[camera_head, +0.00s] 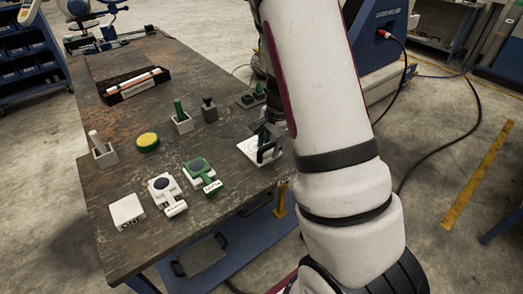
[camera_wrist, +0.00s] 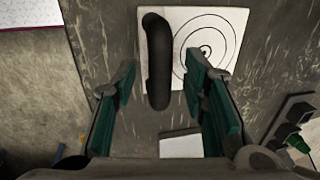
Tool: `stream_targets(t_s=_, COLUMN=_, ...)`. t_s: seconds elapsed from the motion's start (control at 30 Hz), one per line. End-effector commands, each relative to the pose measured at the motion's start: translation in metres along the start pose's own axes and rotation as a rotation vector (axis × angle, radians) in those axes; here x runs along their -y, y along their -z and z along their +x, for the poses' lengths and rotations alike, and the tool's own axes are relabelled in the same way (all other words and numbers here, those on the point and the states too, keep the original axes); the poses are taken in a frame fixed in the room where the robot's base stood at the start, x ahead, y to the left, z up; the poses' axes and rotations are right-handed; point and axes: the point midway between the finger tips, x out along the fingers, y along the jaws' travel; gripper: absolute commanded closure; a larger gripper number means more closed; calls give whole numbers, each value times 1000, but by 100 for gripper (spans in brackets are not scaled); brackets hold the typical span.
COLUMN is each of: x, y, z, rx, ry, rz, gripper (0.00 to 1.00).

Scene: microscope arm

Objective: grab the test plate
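The test plate appears to be the white square plate with black target rings (camera_wrist: 222,40) and a black upright or bar-like handle (camera_wrist: 158,60) at its left side. It lies near the right edge of the workbench in the head view (camera_head: 250,147), partly hidden by my arm. My gripper (camera_wrist: 160,82) is open in the wrist view, one green-padded finger on each side of the black handle, with gaps on both sides. Whether the fingertips are level with the handle or above it is unclear. In the head view my gripper (camera_head: 268,137) is dark and largely hidden.
The workbench (camera_head: 120,180) holds a block marked ONE (camera_head: 127,211), a white device (camera_head: 166,193), a green device (camera_head: 201,174), a yellow round item (camera_head: 147,142) and several pegs in holders. Dark blocks with a green part (camera_wrist: 296,140) sit right of my gripper.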

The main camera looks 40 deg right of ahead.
Motion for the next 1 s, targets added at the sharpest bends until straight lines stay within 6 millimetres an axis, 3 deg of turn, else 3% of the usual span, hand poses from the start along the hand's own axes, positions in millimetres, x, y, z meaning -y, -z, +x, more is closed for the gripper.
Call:
stream_targets(t_s=0.1, x=0, y=0, z=9, rx=1, ry=0, rz=1, gripper=60)
stream_targets(t_s=0.33, x=0, y=0, z=10, rx=0, ry=1, rz=0, gripper=60)
stream_targets(t_s=0.5, x=0, y=0, z=10, rx=1, ry=1, rz=0, gripper=97)
stream_targets(t_s=0.53, x=0, y=0, z=10, rx=1, ry=1, rz=0, gripper=100)
stream_targets(t_s=1.0, x=2, y=0, z=6, rx=0, ry=3, rz=0, gripper=100)
